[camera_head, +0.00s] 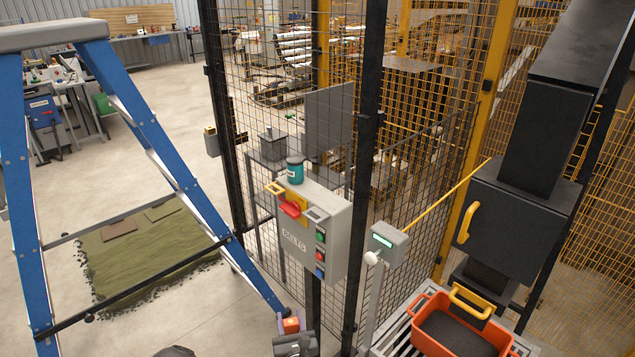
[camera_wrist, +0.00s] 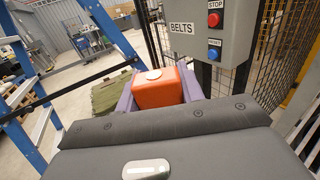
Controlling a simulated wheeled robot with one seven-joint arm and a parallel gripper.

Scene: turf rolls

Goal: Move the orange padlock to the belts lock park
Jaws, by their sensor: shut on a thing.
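The orange padlock (camera_head: 291,325) is at the bottom centre of the head view, in my gripper (camera_head: 290,318). In the wrist view the padlock (camera_wrist: 168,91) shows as an orange block with a pale round spot, between two purplish fingers shut on it. Its shackle cannot be made out. The grey BELTS box (camera_head: 304,262) is mounted on the fence, above and beyond my gripper. Its front has a yellow plate with a red handle (camera_head: 290,209), loops at upper left and right, and several buttons. The box (camera_wrist: 178,42) also shows in the wrist view. I cannot tell which part is the lock park.
A teal can (camera_head: 295,171) stands on the box. A blue ladder (camera_head: 150,120) rises at left, its foot close to my gripper. A grey post with a display (camera_head: 388,242) and an orange crate (camera_head: 426,340) are at right. Turf (camera_head: 150,260) lies on the floor at left.

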